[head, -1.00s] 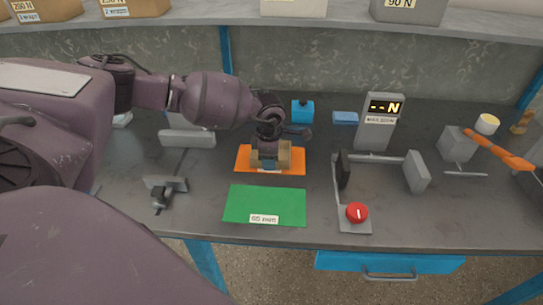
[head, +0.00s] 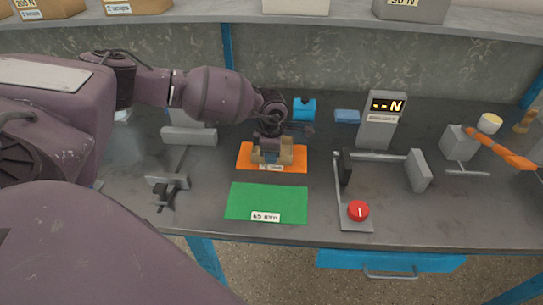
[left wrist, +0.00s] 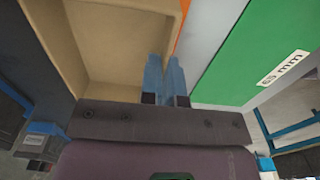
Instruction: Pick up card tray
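The card tray (head: 286,152) is a small tan open box at the orange mat (head: 300,158) in the head view. My left gripper (head: 270,150) is over it, pointing down, and hides its middle. In the left wrist view the tray (left wrist: 110,45) fills the upper left. The two blue-grey fingers (left wrist: 166,78) are close together at its right wall, one on the inner side and one on the outer side, with the wall between them. Whether the tray's base touches the mat is hard to tell. My right gripper is not in view.
A green mat (head: 266,203) labelled 65 mm lies in front. To the right stand a gauge (head: 382,122), a grey frame (head: 418,170) and a red button (head: 358,210). A clamp-like grey fixture (head: 168,184) is at left. A blue block (head: 304,108) is behind.

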